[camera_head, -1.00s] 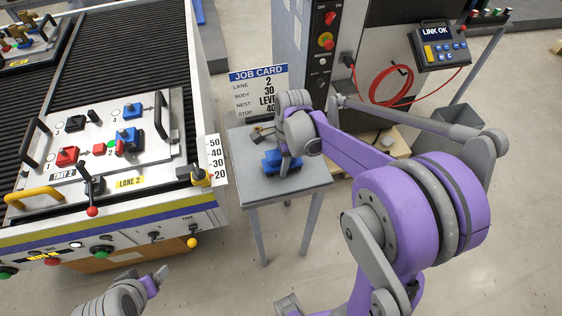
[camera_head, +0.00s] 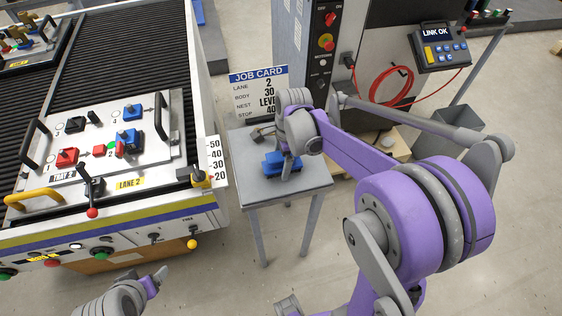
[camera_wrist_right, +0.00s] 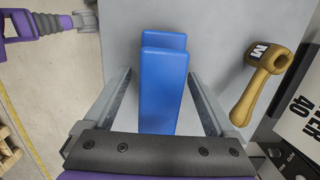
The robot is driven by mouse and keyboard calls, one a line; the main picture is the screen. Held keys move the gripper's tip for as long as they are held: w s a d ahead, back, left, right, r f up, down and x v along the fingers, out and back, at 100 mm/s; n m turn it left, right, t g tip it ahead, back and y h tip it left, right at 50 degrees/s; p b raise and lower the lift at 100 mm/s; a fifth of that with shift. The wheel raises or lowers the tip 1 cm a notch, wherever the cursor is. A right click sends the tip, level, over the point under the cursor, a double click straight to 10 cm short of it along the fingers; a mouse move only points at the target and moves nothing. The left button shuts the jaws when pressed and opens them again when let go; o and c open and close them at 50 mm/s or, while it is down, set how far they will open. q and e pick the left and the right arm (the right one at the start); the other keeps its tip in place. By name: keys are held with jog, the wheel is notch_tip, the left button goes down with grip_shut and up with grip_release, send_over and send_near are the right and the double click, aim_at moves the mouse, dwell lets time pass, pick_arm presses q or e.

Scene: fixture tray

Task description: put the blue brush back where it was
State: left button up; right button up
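The blue brush (camera_head: 272,164) rests on a small grey table (camera_head: 249,183) and shows as a stepped blue block (camera_wrist_right: 163,90) in the right wrist view. My right gripper (camera_head: 288,170) is directly over it and partly hides it in the head view. In the right wrist view the right gripper (camera_wrist_right: 160,90) is open, with one finger on each side of the blue block and a clear gap to both. My left gripper (camera_head: 155,281) is at the lower left, away from the table; its finger gap is unclear.
A mallet marked M (camera_wrist_right: 265,73) lies on the table beside the brush. A job card (camera_head: 259,90) stands behind it. At left, a fixture tray (camera_head: 146,172) with red and blue pieces sits on a roller conveyor (camera_head: 130,45). A grey cabinet (camera_head: 290,40) stands behind the table.

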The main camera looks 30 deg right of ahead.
jog(key=r, duration=0.6)
jog(key=d+r, duration=0.1)
jog(key=r, duration=0.3)
jog(key=shift+s+d+p, duration=0.1)
jog(key=shift+p, duration=0.25)
jog(key=shift+s+r, duration=0.1)
jog(key=shift+r, duration=0.2)
jog(key=shift+s+a+r+n, duration=0.1)
jog(key=shift+s+a+n, duration=0.1)
jog(key=shift+s+n, duration=0.1)
jog(key=s+a+f+n+t, duration=0.2)
jog(key=s+a+f+n, duration=0.1)
jog(key=s+n, duration=0.4)
jog(key=s+a+f+n+t+h, duration=0.1)
jog(key=s+a+f+n+t, duration=0.2)
jog(key=n, duration=1)
jog(key=shift+s+a+f, duration=0.25)
jog(key=shift+s+a, duration=0.45)
jog(key=shift+s, duration=1.2)
